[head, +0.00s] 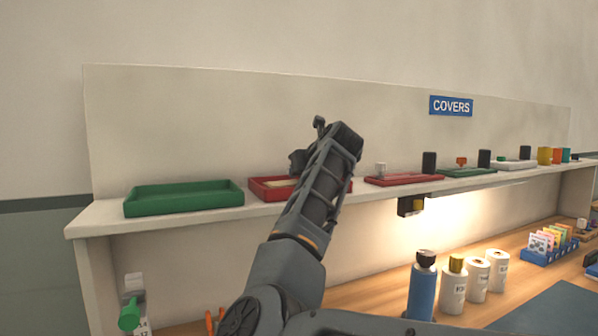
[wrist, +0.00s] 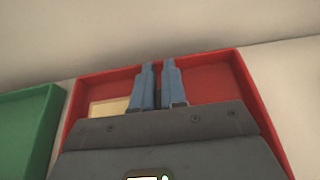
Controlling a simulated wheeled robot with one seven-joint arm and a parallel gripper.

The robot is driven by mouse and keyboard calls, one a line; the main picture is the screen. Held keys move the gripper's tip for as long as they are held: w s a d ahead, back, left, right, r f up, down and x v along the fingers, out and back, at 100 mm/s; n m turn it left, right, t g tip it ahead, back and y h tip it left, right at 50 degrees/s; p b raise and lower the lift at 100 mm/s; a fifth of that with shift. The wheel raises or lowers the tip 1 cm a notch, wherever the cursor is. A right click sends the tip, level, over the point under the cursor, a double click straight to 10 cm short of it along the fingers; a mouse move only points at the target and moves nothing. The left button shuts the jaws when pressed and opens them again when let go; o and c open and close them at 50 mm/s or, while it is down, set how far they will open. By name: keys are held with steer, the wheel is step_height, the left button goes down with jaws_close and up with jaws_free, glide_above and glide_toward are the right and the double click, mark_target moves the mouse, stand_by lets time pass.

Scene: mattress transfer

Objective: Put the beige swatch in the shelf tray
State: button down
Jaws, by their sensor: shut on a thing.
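The beige swatch (wrist: 107,107) shows as a pale flat patch at the left inside the red shelf tray (wrist: 210,75) in the wrist view. In the head view a strip of the swatch (head: 280,183) shows inside the red tray (head: 262,194), partly behind my arm. My gripper (wrist: 158,66) is over this tray with its two blue-grey fingers close together, beside the visible part of the swatch. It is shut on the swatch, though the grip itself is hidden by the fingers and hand. I cannot tell whether the swatch touches the tray floor.
A green tray (head: 185,199) stands on the shelf just left of the red one. A flat red cover (head: 402,180) and several other covers and dark blocks line the shelf to the right. Bottles (head: 423,285) stand on the bench below. The back panel is close behind the trays.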

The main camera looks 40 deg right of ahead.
steer(key=shift+f, duration=0.25)
steer(key=shift+f, duration=0.45)
steer(key=c, duration=1.2)
jaws_free()
steer(key=shift+s+f, duration=0.1)
steer(key=shift+f, duration=0.2)
steer(key=shift+r, duration=0.55)
steer(key=v, duration=0.4)
steer(key=b+v, duration=0.1)
steer(key=v, duration=0.3)
steer(key=r+v, duration=0.1)
steer(key=v, duration=0.3)
steer(key=shift+b, duration=0.4)
